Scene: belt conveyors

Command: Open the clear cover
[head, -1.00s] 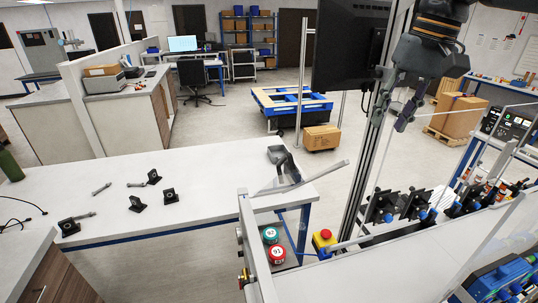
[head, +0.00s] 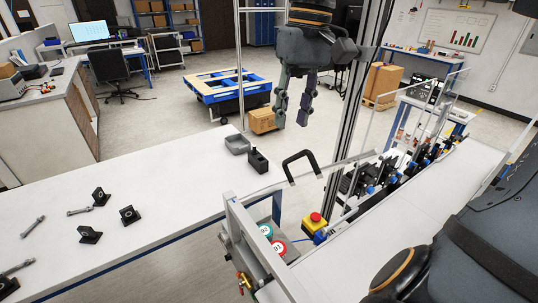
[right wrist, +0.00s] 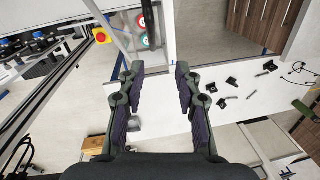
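The clear cover (head: 345,161) is see-through, with a pale edge, over the near end of the conveyor in the head view. A black U-shaped handle (head: 301,164) stands up from its edge. I cannot tell from the see-through panel exactly how the cover sits. My right gripper (head: 290,122) hangs fingers down, open and empty, above and behind the handle, apart from it. In the right wrist view its two fingers (right wrist: 158,70) are spread with nothing between them. My left gripper is not in view.
A red emergency button (head: 315,218) on a yellow box and green and red buttons (head: 272,237) sit by the conveyor. A white table (head: 150,185) at left holds black brackets, bolts and a dark block (head: 258,160). An upright metal post (head: 365,95) stands right of the gripper.

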